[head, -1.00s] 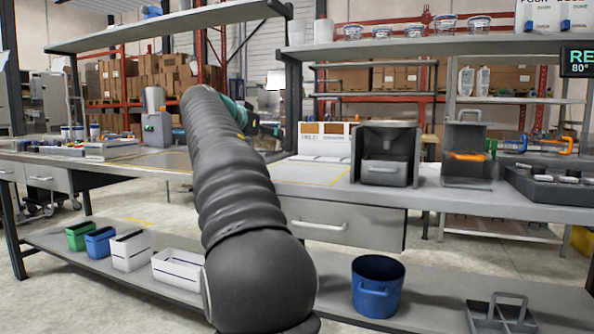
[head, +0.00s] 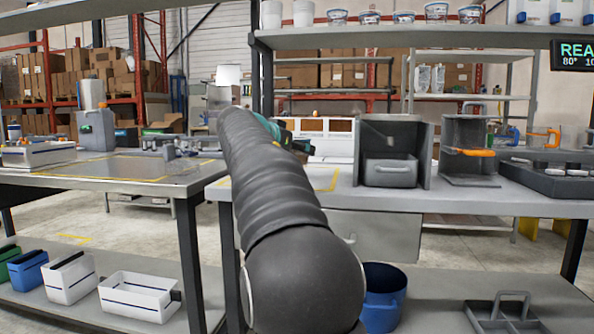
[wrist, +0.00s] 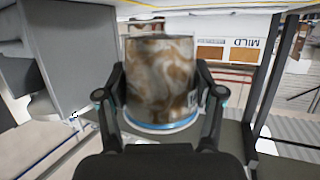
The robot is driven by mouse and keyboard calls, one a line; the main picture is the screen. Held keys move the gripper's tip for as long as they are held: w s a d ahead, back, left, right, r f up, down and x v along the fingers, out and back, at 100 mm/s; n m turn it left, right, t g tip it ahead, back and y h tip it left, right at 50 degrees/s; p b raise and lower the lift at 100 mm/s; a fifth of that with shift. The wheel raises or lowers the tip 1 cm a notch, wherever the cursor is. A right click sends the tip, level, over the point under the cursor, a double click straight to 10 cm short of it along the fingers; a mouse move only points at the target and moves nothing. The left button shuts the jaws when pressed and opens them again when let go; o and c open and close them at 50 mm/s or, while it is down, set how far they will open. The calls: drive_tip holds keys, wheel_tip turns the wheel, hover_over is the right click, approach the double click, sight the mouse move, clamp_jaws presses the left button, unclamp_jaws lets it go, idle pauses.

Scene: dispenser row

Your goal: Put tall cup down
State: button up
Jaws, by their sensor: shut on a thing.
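The tall cup (wrist: 160,75), with a marbled brown and white wall and a blue band at the lower end in the picture, is between the fingers of my gripper (wrist: 161,92) in the wrist view. The fingers are shut on its sides. In the head view my arm covers most of the gripper, and I cannot make out the cup there. The wrist picture appears turned over, with the printing on the white panel upside down.
A white panel with brown windows (head: 326,136) stands on the bench beside a grey open-fronted dispenser (head: 392,150). A second dispenser with an orange handle (head: 470,152) stands to its right. The left table (head: 110,170) has clear space. A blue bucket (head: 383,298) sits below.

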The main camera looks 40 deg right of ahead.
drive_tip(key=shift+f+b, duration=0.45)
drive_tip(key=shift+f, duration=1.65)
drive_tip(key=shift+f, duration=0.15)
drive_tip(key=o, duration=1.5)
drive_tip(key=shift+c, duration=0.2)
drive_tip(key=shift+r, duration=0.2)
drive_tip(key=v, duration=1.2)
drive_tip(key=shift+b, duration=0.4)
drive_tip(key=shift+f, duration=0.1)
